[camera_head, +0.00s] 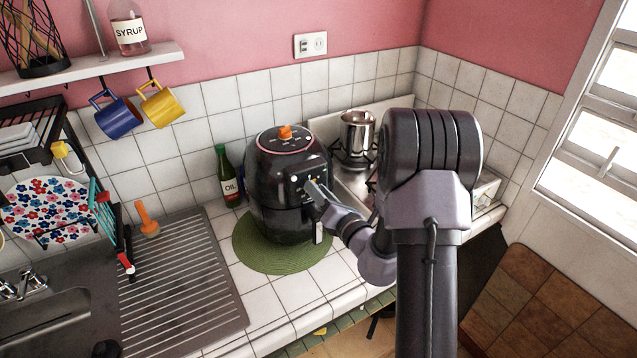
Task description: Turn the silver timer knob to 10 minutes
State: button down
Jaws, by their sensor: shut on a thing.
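The black air fryer (272,190) stands upright on a round green mat (246,251) on the tiled counter. An orange knob (285,132) sits on its top. My gripper (310,187) reaches in from the right to the upper front panel of the fryer. Its fingers are shut at the panel, on what I take to be the silver timer knob. The fingers and wrist hide most of that knob, so its pointer and dial marks cannot be read.
A green oil bottle (228,180) stands close to the left of the fryer. A steel pot (357,135) is on the stove behind my arm. The ribbed drainboard (178,285) and sink are at left. Blue (117,117) and yellow mugs (162,106) hang under the shelf.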

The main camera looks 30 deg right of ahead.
jog(key=m+p, duration=0.3)
jog(key=shift+r+m, duration=0.1)
jog(key=shift+m, duration=0.3)
jog(key=m+p, duration=0.3)
jog(key=shift+d+m+p, duration=0.1)
jog(key=shift+m+p, duration=0.2)
jog(key=m+p, duration=0.2)
jog(key=m, duration=0.1)
jog(key=f+m+p, duration=0.1)
jog(key=m+p, duration=0.1)
jog(key=m, duration=0.1)
jog(key=shift+p, duration=0.3)
jog(key=c, duration=1.1)
grip_release()
jog(key=shift+o, duration=0.2)
